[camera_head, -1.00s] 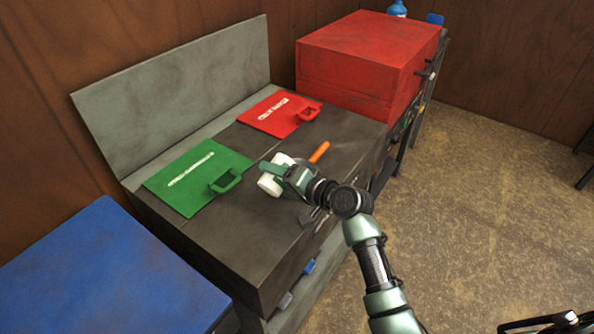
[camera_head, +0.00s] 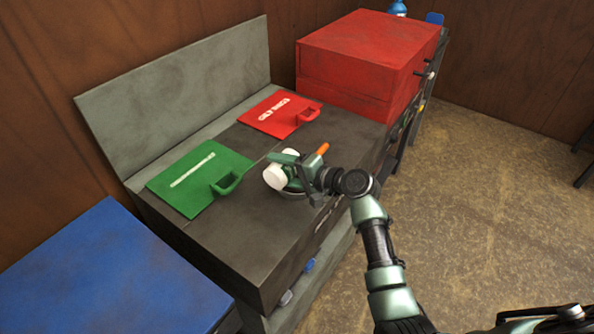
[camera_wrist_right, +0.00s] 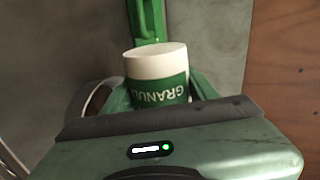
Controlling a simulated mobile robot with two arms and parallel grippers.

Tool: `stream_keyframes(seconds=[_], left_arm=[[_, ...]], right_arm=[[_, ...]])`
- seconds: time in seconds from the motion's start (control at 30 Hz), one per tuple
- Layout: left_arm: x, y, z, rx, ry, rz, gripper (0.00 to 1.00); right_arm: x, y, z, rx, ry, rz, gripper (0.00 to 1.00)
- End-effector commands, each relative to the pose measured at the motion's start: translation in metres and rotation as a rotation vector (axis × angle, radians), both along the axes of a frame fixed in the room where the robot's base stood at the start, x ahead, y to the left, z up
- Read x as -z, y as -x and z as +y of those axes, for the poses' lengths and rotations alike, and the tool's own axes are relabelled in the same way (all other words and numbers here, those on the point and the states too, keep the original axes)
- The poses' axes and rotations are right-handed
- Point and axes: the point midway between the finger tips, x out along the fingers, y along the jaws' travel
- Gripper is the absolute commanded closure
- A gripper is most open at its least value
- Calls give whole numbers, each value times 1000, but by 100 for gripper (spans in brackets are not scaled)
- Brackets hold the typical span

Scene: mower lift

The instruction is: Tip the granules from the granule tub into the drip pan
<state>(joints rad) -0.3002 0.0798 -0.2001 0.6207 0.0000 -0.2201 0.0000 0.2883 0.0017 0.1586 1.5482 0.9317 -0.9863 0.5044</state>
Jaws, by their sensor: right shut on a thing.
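My right gripper (camera_head: 289,168) is shut on the granule tub (camera_head: 275,177), a white cylinder with a green label. The tub is tilted well over above the dark bench top, with a white end toward the left. In the right wrist view the tub (camera_wrist_right: 158,75) sits between the fingers, its lettering upside down. A grey curved rim (camera_head: 291,193) shows under the gripper, perhaps the drip pan; my gripper hides most of it. No granules can be made out. My left gripper is not in view.
An orange handle (camera_head: 322,149) lies behind my gripper. A red chest (camera_head: 360,60) stands at the back, a blue surface (camera_head: 105,270) at left.

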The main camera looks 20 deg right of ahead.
Motion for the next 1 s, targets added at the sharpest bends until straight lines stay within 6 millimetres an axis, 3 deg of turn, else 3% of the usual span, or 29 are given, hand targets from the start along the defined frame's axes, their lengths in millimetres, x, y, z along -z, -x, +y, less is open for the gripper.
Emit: stream_keyframes(seconds=[1.0], left_arm=[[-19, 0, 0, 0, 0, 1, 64]], right_arm=[[-8, -3, -4, 0, -109, 85, 84]])
